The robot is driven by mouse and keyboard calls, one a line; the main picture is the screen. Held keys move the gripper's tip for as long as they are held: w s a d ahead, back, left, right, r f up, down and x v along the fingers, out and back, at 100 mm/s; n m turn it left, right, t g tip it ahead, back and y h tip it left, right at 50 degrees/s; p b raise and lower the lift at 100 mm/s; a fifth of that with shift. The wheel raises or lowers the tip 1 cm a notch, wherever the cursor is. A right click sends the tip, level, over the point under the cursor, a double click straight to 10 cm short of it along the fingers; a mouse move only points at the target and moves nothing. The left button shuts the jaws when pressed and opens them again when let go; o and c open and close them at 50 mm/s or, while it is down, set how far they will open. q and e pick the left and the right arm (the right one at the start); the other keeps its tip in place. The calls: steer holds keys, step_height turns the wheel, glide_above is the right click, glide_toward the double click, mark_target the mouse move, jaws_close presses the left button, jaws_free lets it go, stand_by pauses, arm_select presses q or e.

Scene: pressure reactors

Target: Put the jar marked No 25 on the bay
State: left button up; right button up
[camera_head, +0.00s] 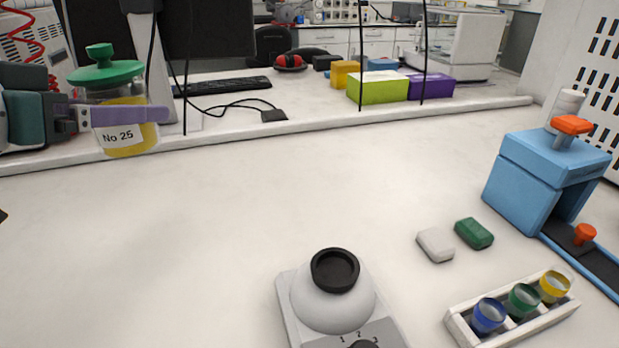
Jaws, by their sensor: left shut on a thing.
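The jar marked No 25 (127,149) is at the upper left, upright, with clear walls, a green knobbed lid and yellow contents. My left gripper (122,114) reaches in from the left and is shut on the jar around its body, above the label. One purple finger crosses the jar's front; the other finger is hidden. The jar overlaps the bench's raised back edge, and I cannot tell how high it is above the bench. No place is clearly marked as the bay. A blue stand (530,178) with a dark track is at the right. My right gripper is not in view.
A device with a white dome and black ring (333,290) stands at front centre. A white rack (531,328) holds blue, green and yellow pots. White (435,245) and green (474,233) blocks lie near it.

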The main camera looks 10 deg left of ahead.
arm_select(q)
step_height(320, 180, down, 16)
steer(key=b, duration=0.5)
steer(key=shift+r+b, duration=0.1)
steer(key=shift+b, duration=0.3)
steer(key=shift+w+f+b, duration=0.1)
steer(key=shift+f+b, duration=1.05)
steer(key=shift+f, duration=0.9)
steer(key=shift+f, duration=0.1)
steer(key=o, duration=1.3)
steer(key=shift+f, duration=0.2)
steer(key=shift+c, duration=0.2)
steer(key=shift+o, duration=1.1)
steer(key=shift+r, duration=0.1)
